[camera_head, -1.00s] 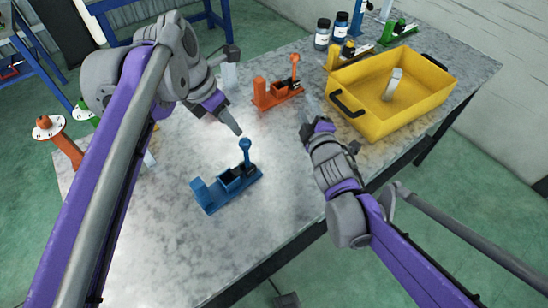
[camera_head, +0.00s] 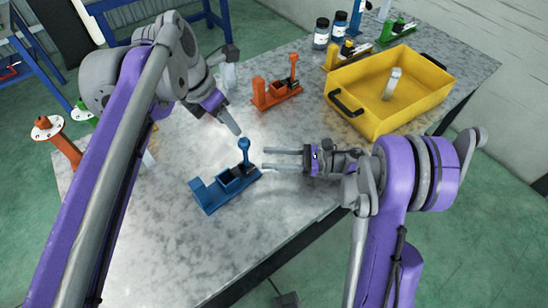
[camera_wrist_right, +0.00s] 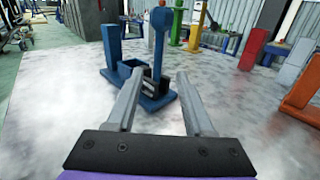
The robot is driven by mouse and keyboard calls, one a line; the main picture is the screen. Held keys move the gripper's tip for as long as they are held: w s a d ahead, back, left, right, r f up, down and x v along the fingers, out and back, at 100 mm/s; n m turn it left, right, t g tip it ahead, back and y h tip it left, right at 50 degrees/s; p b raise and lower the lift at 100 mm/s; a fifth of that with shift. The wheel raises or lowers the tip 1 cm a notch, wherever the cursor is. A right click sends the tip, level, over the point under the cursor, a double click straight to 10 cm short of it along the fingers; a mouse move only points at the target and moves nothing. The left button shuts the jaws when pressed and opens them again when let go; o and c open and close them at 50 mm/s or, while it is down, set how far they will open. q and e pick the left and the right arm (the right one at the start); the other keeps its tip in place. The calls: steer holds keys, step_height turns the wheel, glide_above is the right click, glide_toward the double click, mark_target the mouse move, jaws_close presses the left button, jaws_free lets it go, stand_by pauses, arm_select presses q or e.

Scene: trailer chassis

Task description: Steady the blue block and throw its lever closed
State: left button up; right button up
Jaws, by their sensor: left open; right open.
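The blue block (camera_head: 213,193) lies on the table with its blue lever (camera_head: 244,152) standing upright at its far right end. The lever also shows in the right wrist view (camera_wrist_right: 158,42), rising just beyond my fingers. My right gripper (camera_head: 264,159) is open and empty, with its fingers pointing left at the lever end of the block, apart from it as far as I can tell. My left gripper (camera_head: 229,117) is above and behind the block, pointing down toward the lever. It is open, though its fingers overlap in the head view. Nothing shows in it.
An orange lever block (camera_head: 277,95) stands behind the blue one. A yellow bin (camera_head: 385,122) with a pale block (camera_head: 392,83) in it is at the back right. Bottles (camera_head: 321,34) stand behind it. The table in front of the blue block is clear.

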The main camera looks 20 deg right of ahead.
mark_target(245, 154)
steer(key=shift+a+f, duration=0.2)
steer(key=shift+a, duration=0.1)
steer(key=x, duration=1)
steer(key=shift+r, duration=0.15)
jaws_close()
stand_by(0.8)
